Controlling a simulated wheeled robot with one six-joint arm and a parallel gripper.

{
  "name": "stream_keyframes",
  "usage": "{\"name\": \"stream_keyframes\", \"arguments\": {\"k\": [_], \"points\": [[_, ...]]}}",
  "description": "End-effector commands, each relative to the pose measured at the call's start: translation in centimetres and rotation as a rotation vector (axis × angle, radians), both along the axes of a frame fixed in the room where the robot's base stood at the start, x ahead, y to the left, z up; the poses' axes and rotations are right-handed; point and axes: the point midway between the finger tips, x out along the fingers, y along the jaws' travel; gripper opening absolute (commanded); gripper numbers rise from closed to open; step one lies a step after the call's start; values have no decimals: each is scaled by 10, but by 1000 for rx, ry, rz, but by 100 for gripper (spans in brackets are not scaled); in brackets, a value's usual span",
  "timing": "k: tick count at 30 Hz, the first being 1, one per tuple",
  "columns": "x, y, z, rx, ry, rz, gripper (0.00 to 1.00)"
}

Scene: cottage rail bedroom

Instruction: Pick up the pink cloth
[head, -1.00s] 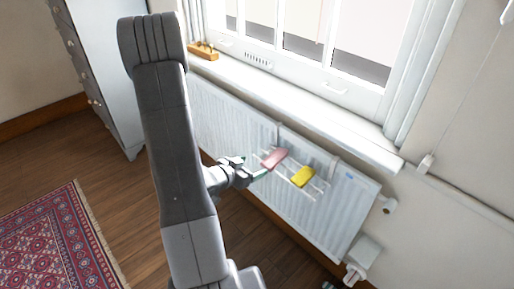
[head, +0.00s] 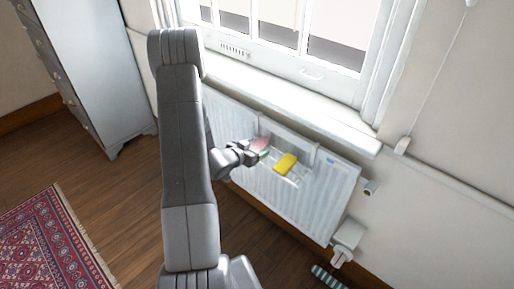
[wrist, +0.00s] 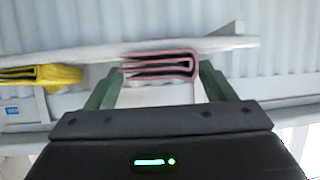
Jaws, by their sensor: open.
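The pink cloth (head: 260,145) hangs folded over a white rail of the rack on the radiator. In the wrist view the cloth (wrist: 160,64) shows its folded layers end-on, between and just beyond the green fingertips. My gripper (wrist: 155,85) is open, with one finger to each side of the cloth. In the head view my gripper (head: 258,156) is close to the cloth and partly covers its lower edge. I cannot tell whether the fingers touch it.
A yellow cloth (head: 285,164) hangs just right of the pink one; it also shows at the left of the wrist view (wrist: 42,75). The radiator (head: 320,205) stands close behind, under the white window sill (head: 300,107). A striped object (head: 328,277) lies on the floor.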

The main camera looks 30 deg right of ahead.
Motion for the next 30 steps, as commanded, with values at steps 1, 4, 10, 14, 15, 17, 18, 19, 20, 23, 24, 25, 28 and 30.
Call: {"name": "stream_keyframes", "arguments": {"k": [1,4,10,14,15,17,18,19,20,23,24,25,28,30], "points": [[1,-2,-1,0,0,0,76],[2,-3,-2,1,0,0,76],[2,-2,-2,1,0,1,61],[2,-2,-1,1,0,0,35],[1,-2,-2,1,1,1,29],[1,-2,-1,0,0,0,28],[1,-2,-1,0,0,1,28],[1,-2,-1,0,0,1,28],[1,-2,-1,0,0,1,28],[2,-2,0,0,0,1,28],[2,-3,1,0,0,1,28],[2,-3,3,0,-2,1,28],[2,-3,13,0,-2,1,28],[2,-3,24,0,-4,0,28]]}}
